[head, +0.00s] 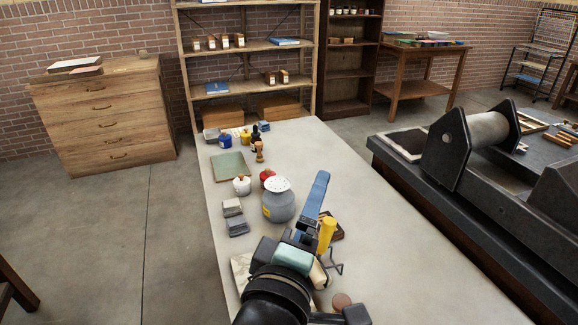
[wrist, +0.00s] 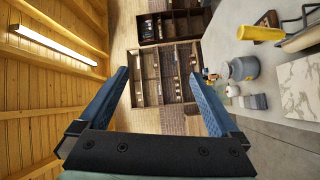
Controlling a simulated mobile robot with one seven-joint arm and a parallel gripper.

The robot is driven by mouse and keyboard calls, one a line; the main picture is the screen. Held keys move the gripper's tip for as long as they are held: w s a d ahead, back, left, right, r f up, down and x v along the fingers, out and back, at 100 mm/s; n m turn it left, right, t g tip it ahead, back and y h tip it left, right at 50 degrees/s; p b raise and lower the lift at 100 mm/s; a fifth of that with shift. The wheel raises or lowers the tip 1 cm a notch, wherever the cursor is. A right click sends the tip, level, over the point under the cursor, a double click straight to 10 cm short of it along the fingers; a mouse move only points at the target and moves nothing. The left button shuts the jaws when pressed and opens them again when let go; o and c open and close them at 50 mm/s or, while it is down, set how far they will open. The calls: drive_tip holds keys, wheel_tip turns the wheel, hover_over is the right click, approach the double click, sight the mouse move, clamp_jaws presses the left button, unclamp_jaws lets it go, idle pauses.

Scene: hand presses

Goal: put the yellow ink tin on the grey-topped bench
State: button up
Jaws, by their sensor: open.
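A small yellow ink tin (head: 245,136) stands near the far end of the long grey-topped bench (head: 340,160), just right of a blue tin (head: 225,140). My gripper (head: 321,178) is above the near part of this bench, well short of the yellow tin. In the wrist view my gripper (wrist: 162,72) shows two blue fingers spread wide with nothing between them. The grey-topped bench (wrist: 275,120) runs along the right there. The tins are too small to tell apart clearly in that view.
A grey-blue jar (head: 279,206), a red-topped tin (head: 267,176), a white pot (head: 242,186) and a dark bottle (head: 256,136) stand on the bench. A yellow-handled tool (head: 326,234) is beside my gripper. A black press (head: 470,150) is to the right. The bench's right side is mostly clear.

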drive_tip(key=s+a+r+m+t+y, duration=0.1)
drive_tip(key=s+r+m+t, duration=0.2)
drive_tip(key=r, duration=0.7)
drive_tip(key=s+a+r+m+t+y, duration=0.1)
drive_tip(key=s+r+m+t+y, duration=0.1)
drive_tip(key=r, duration=0.9)
drive_tip(key=s+a+r+m+t+y, duration=0.1)
drive_tip(key=s+r+m+t, duration=0.4)
drive_tip(key=r, duration=0.5)
drive_tip(key=shift+s+r+m+y, duration=0.25)
drive_tip(key=shift+s+m+y, duration=0.4)
drive_tip(key=shift+m, duration=0.35)
